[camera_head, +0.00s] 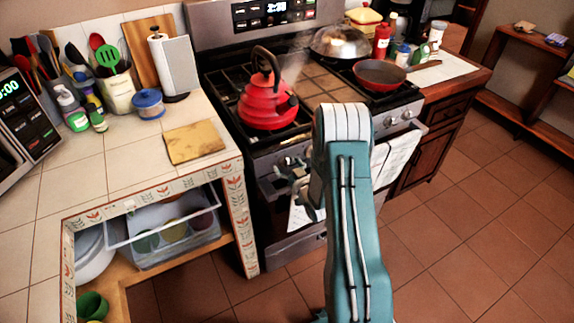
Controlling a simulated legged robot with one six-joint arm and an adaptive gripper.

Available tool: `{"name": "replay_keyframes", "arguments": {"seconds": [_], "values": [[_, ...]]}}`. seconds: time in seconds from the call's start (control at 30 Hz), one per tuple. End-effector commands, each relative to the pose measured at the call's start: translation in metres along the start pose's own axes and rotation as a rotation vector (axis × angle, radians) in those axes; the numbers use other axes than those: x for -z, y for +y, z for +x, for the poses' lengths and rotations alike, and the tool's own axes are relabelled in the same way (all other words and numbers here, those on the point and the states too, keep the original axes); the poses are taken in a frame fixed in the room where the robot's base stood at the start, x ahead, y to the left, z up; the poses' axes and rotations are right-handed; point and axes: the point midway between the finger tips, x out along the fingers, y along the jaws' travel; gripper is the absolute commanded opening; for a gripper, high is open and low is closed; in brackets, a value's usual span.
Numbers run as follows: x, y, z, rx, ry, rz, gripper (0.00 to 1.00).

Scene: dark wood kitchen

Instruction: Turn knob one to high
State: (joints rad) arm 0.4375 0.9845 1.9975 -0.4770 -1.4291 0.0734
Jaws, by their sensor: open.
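The stove (260,165) stands in the middle of the view, with its control knobs along the front edge. Knobs (286,162) show at the left of the front panel, just above my gripper. More knobs (397,117) show at the right of the panel. My arm hides the panel's middle, so I cannot tell which knob is knob one or how it is set. My gripper (290,182) is open and empty in front of the stove's left side, small and partly hidden by my arm.
A red kettle (268,103) steams on the left burner, and a red pan (380,75) sits at the right. Towels (395,157) hang on the oven front. The tiled counter (90,165) borders the stove's left side. The floor (470,220) at right is clear.

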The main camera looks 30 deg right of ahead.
Motion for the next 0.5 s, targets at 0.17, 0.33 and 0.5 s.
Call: {"name": "replay_keyframes", "arguments": {"seconds": [0.17, 0.33, 0.5], "values": [[0.0000, 0.0000, 0.0003, 0.000, 0.000, 0.000, 1.00], [0.0000, 0.0000, 0.0001, 0.000, 0.000, 0.000, 0.38], [0.0000, 0.0001, 0.0004, 0.000, 0.000, 0.000, 0.19]]}}
